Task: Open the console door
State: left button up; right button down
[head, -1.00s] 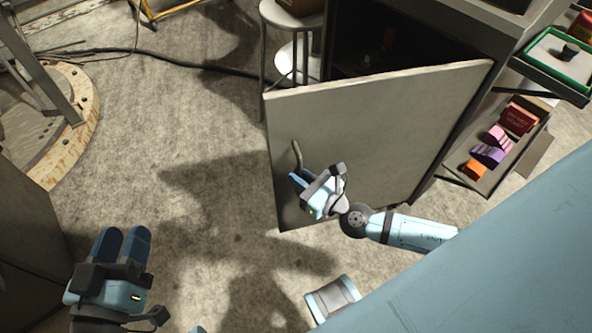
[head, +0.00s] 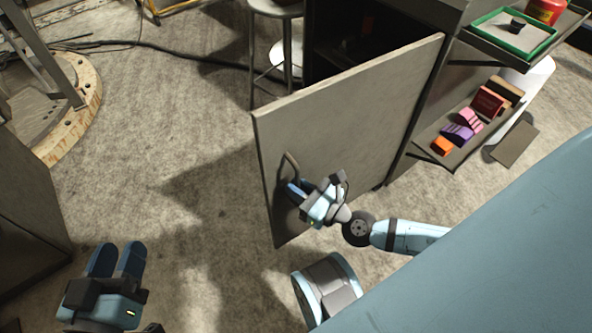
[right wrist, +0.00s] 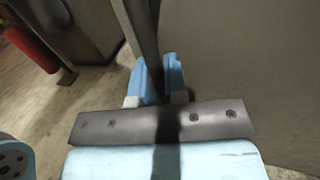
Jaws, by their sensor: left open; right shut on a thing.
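The console door (head: 345,125) is a flat grey panel, standing partly open, with the dark inside of the console (head: 360,35) showing behind its top edge. A curved handle (head: 291,162) sits near the door's free left edge. My right gripper (head: 298,190) is at this handle and shut on it; the fingers hide part of the handle. In the right wrist view the blue fingers (right wrist: 158,82) close around the dark handle bar (right wrist: 146,45). My left gripper (head: 117,260) is open and empty, low at the left over the floor, apart from the door.
A stool (head: 275,10) stands behind the door's upper left. A shelf (head: 420,140) with several coloured blocks and a green-rimmed tray (head: 513,34) are at the right. A round wooden platform (head: 85,100) is at the far left. The floor (head: 170,130) left of the door is clear.

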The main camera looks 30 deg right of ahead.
pick_arm(q)
jog(key=shift+s, duration=0.3)
pick_arm(e)
jog(key=shift+s+d, duration=0.1)
jog(key=shift+s, duration=0.2)
pick_arm(q)
jog(key=shift+a+f, duration=0.1)
pick_arm(e)
jog(key=c, duration=1.2)
grip_release()
jog(key=shift+s, duration=0.1)
pick_arm(q)
jog(key=shift+r+p, duration=0.4)
jog(key=shift+r, duration=0.2)
pick_arm(e)
jog(key=v, duration=1.3)
jog(key=shift+s+d, duration=0.2)
jog(key=shift+s, duration=0.15)
